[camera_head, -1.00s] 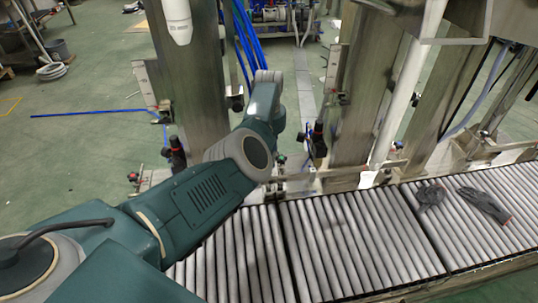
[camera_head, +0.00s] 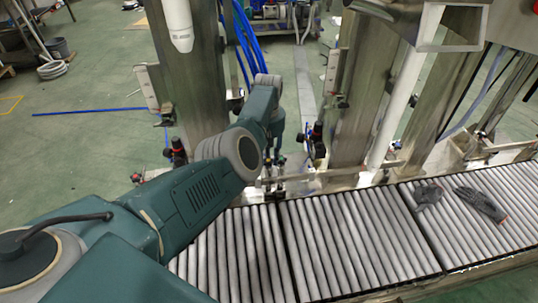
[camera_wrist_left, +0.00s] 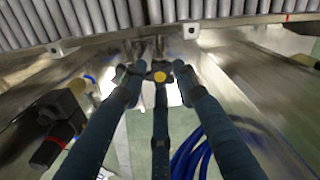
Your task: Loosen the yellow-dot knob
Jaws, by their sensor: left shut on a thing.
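The yellow-dot knob (camera_wrist_left: 160,76) shows in the left wrist view, dark with a yellow dot at its centre, near a metal bracket below the conveyor edge. My left gripper (camera_wrist_left: 160,82) has its fingers closed around the knob, one on each side and one coming from below. In the head view my left gripper (camera_head: 271,184) is small and partly hidden beside the frame past the rollers, and I cannot make out the knob there. My right gripper is in neither view.
A roller conveyor (camera_head: 330,248) runs across the front, with two dark gloves (camera_head: 428,194) (camera_head: 482,204) on its right part. Steel posts (camera_head: 350,95) rise behind it. Blue hoses (camera_wrist_left: 188,155) and a black fitting with a red band (camera_wrist_left: 57,128) lie close to the gripper.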

